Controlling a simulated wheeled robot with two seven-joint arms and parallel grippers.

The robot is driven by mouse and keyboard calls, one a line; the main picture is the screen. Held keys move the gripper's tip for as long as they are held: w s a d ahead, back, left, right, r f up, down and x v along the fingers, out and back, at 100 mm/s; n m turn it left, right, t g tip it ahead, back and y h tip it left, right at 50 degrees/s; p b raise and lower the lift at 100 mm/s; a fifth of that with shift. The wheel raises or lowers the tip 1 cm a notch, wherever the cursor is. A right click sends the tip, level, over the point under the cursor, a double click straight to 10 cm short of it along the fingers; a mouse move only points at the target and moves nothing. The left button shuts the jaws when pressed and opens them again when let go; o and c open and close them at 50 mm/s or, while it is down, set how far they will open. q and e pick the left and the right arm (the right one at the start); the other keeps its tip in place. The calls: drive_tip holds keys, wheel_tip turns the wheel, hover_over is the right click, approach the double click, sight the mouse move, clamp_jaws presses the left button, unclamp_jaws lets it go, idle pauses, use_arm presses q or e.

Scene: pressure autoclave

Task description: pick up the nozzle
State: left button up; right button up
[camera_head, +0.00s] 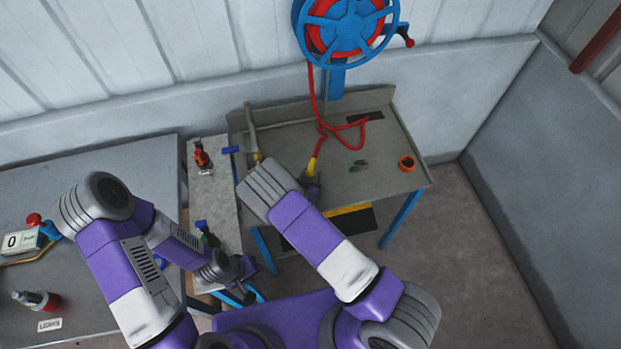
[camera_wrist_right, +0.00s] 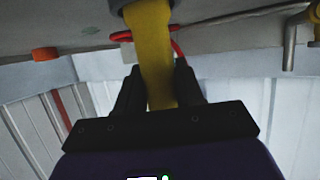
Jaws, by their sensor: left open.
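The nozzle is the yellow end of the red hose. In the head view, the nozzle (camera_head: 312,166) is at the front part of the grey workbench, partly hidden by my right arm. My right gripper (camera_head: 312,184) is at it. In the right wrist view, the yellow nozzle (camera_wrist_right: 157,60) runs between the two dark fingers of my right gripper (camera_wrist_right: 160,85); they lie close against it on both sides and look shut on it. My left gripper (camera_head: 246,274) is open and empty, low beside the narrow side table.
The red hose (camera_head: 312,95) hangs from a blue reel (camera_head: 347,25) on the wall. The workbench (camera_head: 375,150) carries an orange cup (camera_head: 407,163), small green pieces (camera_head: 358,166) and a metal pipe (camera_head: 251,130). A side table (camera_head: 215,187) holds small bottles. Floor at the right is clear.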

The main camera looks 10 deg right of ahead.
sight(310, 167)
clamp_jaws()
drive_tip(key=shift+r, duration=0.15)
wheel_tip(310, 167, up, 10)
drive_tip(key=shift+f+p, duration=0.1)
drive_tip(key=shift+p, duration=0.6)
drive_tip(key=shift+f, duration=0.1)
drive_tip(key=shift+f+b, duration=2.4)
drive_tip(key=shift+f, duration=2.35)
drive_tip(key=shift+f, duration=0.25)
